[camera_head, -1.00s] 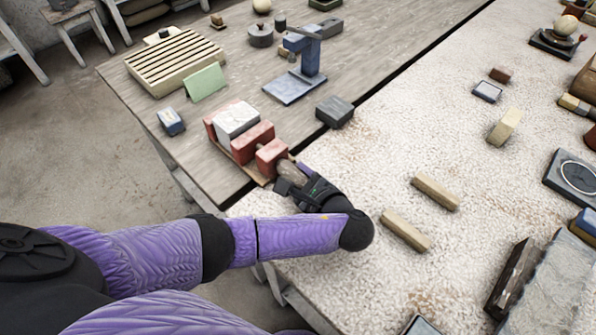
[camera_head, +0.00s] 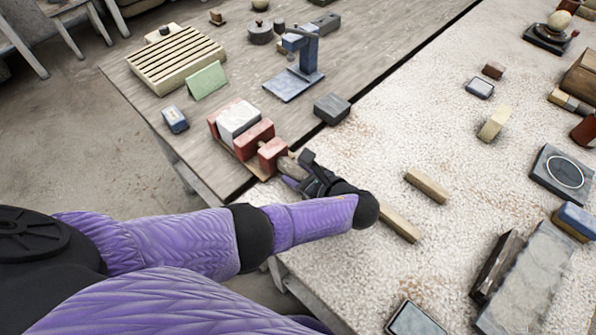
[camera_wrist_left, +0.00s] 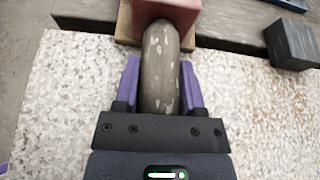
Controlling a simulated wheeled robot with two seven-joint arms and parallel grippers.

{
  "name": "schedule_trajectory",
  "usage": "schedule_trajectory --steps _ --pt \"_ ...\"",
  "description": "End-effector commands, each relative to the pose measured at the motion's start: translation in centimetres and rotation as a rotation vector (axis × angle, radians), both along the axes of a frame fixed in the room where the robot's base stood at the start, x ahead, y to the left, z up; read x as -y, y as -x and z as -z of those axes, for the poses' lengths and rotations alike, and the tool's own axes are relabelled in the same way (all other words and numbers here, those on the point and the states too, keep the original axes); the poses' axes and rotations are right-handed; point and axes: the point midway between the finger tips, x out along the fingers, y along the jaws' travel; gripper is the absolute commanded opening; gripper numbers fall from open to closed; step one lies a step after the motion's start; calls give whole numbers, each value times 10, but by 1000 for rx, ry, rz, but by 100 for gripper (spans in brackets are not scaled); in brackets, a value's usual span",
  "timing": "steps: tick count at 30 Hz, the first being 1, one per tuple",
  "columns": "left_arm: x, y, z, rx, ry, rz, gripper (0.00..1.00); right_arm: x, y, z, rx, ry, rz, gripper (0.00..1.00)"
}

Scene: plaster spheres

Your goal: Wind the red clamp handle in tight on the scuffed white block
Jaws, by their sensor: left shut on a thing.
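The red clamp (camera_head: 255,140) sits on a wooden base at the near edge of the grey-brown table. The scuffed white block (camera_head: 238,121) stands between its red jaws, close against them; I cannot tell whether any gap is left. The clamp's handle, a worn grey-brown rounded grip (camera_wrist_left: 160,70), sticks out from the end red block (camera_wrist_left: 168,12) toward me. My left gripper (camera_head: 293,170) is shut around the handle, with one purple finger on each side in the left wrist view. It partly hides the handle in the head view. My right gripper is out of view.
A dark grey block (camera_head: 332,108) lies to the right of the clamp. A blue stand (camera_head: 294,82), a green card (camera_head: 206,80) and a slatted wooden rack (camera_head: 176,60) are behind. Two pale wooden bars (camera_head: 427,186) lie on the speckled surface right of my gripper.

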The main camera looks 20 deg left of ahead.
Motion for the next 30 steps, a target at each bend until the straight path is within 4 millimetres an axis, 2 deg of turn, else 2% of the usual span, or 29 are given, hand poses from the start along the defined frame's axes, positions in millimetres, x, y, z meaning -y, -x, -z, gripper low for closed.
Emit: schedule_trajectory --steps 9,10,14,15,23,26,30 --pt "0 1 1 -5 1 1 0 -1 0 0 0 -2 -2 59" --pt "0 1 1 -5 1 1 56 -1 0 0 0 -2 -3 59" --pt "0 1 1 -4 1 0 84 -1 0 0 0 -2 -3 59" --pt "0 1 1 -4 1 0 87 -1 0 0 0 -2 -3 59" --pt "1 1 0 -1 1 0 87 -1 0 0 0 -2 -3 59" --pt "14 5 -7 -1 4 3 87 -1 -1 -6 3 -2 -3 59" --pt "46 18 -23 -2 4 4 87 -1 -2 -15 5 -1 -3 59"
